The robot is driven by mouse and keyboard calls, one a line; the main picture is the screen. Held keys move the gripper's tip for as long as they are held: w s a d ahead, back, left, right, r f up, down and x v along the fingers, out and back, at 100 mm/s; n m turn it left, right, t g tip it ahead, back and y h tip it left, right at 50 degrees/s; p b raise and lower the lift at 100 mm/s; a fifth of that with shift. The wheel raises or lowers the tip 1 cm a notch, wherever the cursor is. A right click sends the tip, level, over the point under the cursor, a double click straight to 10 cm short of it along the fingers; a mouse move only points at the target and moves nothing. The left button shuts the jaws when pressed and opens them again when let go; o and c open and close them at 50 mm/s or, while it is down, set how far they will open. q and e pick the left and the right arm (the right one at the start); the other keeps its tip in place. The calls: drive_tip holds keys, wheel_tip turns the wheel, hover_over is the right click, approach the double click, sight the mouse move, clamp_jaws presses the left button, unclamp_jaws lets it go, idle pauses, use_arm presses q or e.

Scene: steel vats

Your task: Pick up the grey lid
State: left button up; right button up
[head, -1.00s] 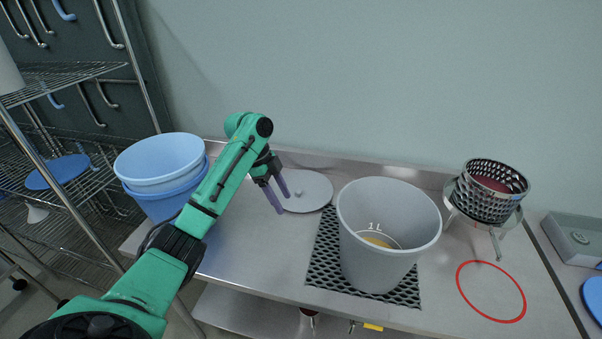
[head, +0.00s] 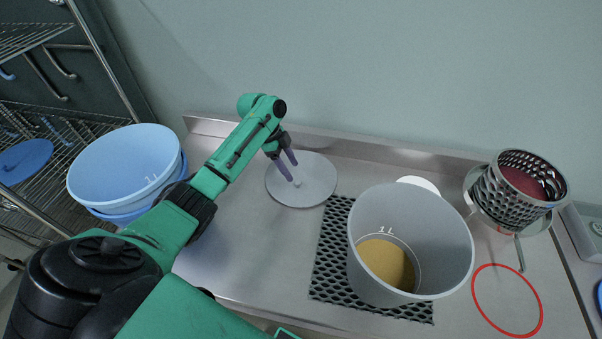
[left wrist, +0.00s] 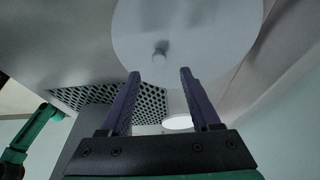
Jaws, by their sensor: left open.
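The grey lid (head: 312,190) is a flat round disc with a small knob, lying on the steel table left of the black mat. It also shows in the left wrist view (left wrist: 205,30), with its knob (left wrist: 160,50) just beyond the fingertips. My left gripper (head: 293,170) is open and empty, its purple fingers over the lid close to the knob. In the left wrist view the gripper (left wrist: 160,75) has the knob roughly between its two fingers, a little ahead of the tips. I cannot tell if the fingers touch the lid. My right gripper is not in view.
A grey bucket (head: 440,232) holding yellowish-brown contents stands on the black perforated mat (head: 328,270). A white disc (head: 419,184) shows behind it. Blue buckets (head: 95,165) stand at left. A perforated metal basket (head: 500,190) and a red ring (head: 478,290) are at right.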

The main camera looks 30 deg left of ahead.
sight(298, 181)
use_arm(q)
drive_tip(key=p+x, duration=0.2)
drive_tip(key=x, duration=0.2)
drive_tip(key=shift+f, duration=0.45)
drive_tip(key=shift+d+f, duration=0.15)
drive_tip(key=shift+f, duration=0.15)
drive_tip(key=shift+s, duration=0.1)
clamp_jaws()
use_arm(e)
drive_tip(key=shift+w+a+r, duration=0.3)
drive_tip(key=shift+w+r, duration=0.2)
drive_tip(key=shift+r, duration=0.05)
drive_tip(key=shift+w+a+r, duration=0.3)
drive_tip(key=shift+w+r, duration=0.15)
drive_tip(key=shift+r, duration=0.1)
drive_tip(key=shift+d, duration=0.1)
